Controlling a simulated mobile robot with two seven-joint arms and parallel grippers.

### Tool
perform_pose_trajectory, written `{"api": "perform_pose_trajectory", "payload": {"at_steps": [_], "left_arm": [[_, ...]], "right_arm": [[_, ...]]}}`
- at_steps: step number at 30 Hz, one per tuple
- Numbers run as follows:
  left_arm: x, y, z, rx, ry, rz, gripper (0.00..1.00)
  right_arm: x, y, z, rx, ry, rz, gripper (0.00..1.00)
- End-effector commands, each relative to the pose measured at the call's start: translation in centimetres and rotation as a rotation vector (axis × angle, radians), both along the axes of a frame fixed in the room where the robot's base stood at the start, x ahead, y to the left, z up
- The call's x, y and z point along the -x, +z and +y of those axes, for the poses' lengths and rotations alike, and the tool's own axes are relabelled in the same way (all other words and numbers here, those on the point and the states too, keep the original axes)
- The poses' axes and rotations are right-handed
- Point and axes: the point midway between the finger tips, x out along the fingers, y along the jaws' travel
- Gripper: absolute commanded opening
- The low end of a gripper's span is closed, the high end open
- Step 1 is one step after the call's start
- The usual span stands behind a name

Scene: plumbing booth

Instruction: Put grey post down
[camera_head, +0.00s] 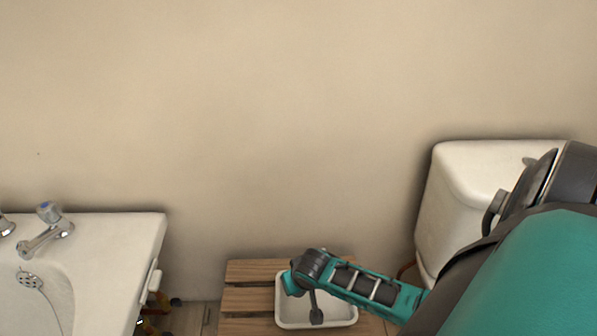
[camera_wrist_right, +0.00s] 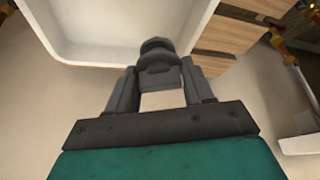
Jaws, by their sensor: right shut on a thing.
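In the right wrist view, my right gripper (camera_wrist_right: 157,82) is shut on the grey post (camera_wrist_right: 156,52), whose rounded dark grey end shows between the fingertips. The post overlaps the near wall of the white tray (camera_wrist_right: 85,52) in that view; I cannot tell whether it touches it. In the head view, my right arm comes in from the right and my right gripper (camera_head: 315,312) points down over the white tray (camera_head: 281,312). The post is too small there to tell from the fingers. My left gripper is not in view.
The tray stands on a slatted wooden stand (camera_head: 247,300). A white basin (camera_head: 110,245) with a chrome tap (camera_head: 48,232) is at the left. A white toilet cistern (camera_head: 462,190) is at the right, partly behind my arm. A plain beige wall is behind.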

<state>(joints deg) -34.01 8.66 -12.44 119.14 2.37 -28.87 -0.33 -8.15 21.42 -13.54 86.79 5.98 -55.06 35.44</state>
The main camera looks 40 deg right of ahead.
Motion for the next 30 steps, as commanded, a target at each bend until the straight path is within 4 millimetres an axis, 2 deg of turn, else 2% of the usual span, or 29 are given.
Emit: {"api": "perform_pose_trajectory", "payload": {"at_steps": [5,9,12,16,24,25,30], "left_arm": [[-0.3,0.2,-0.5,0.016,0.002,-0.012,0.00],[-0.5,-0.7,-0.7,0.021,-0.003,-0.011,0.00],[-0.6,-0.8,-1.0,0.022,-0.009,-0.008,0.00],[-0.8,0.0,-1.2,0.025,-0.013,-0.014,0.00],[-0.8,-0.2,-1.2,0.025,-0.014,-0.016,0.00],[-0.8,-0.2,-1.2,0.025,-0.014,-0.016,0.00],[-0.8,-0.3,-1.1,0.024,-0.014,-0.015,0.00]], "right_arm": [[0.0,-1.4,0.0,0.000,0.000,0.000,0.22],[0.0,-3.8,0.0,0.000,-0.001,0.001,0.22],[-0.1,-4.7,0.0,0.000,-0.001,-0.001,0.22],[-0.1,-4.5,0.0,0.000,-0.001,-0.001,0.22],[0.0,-5.0,0.0,0.000,-0.001,-0.001,0.22],[0.0,-4.9,0.0,0.000,-0.001,-0.001,0.54],[0.0,-4.9,0.0,0.000,0.000,0.000,0.71]]}}
